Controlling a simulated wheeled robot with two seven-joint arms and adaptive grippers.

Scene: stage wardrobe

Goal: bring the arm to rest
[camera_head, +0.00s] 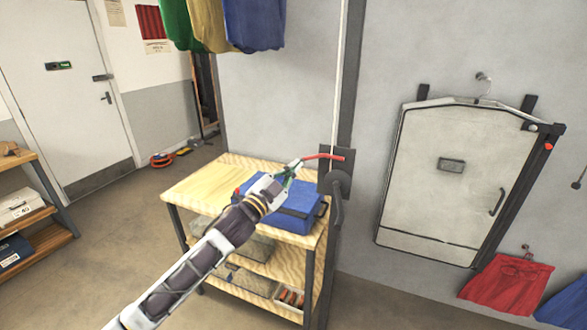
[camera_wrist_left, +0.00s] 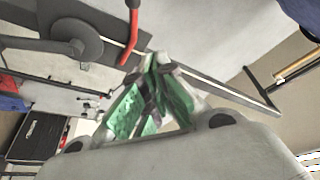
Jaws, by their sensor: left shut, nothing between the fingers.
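My left arm comes in from the lower left in the head view. Its gripper (camera_head: 285,176) is over the wooden workbench, in front of the blue case, with its tip close to a red-handled lever (camera_head: 323,156) on the dark post. In the left wrist view the green-padded fingers (camera_wrist_left: 150,85) are together and hold nothing. The red handle (camera_wrist_left: 133,30) shows just beyond the fingertips there; I cannot tell whether they touch. My right gripper is not in view.
A wooden workbench (camera_head: 200,186) carries a blue case (camera_head: 293,205). A dark post (camera_head: 350,80) with a crank (camera_head: 338,186) rises beside it. A framed pale panel (camera_head: 455,185) hangs on the right wall. Coloured cloths (camera_head: 252,22) hang above. Open floor (camera_head: 110,240) lies left.

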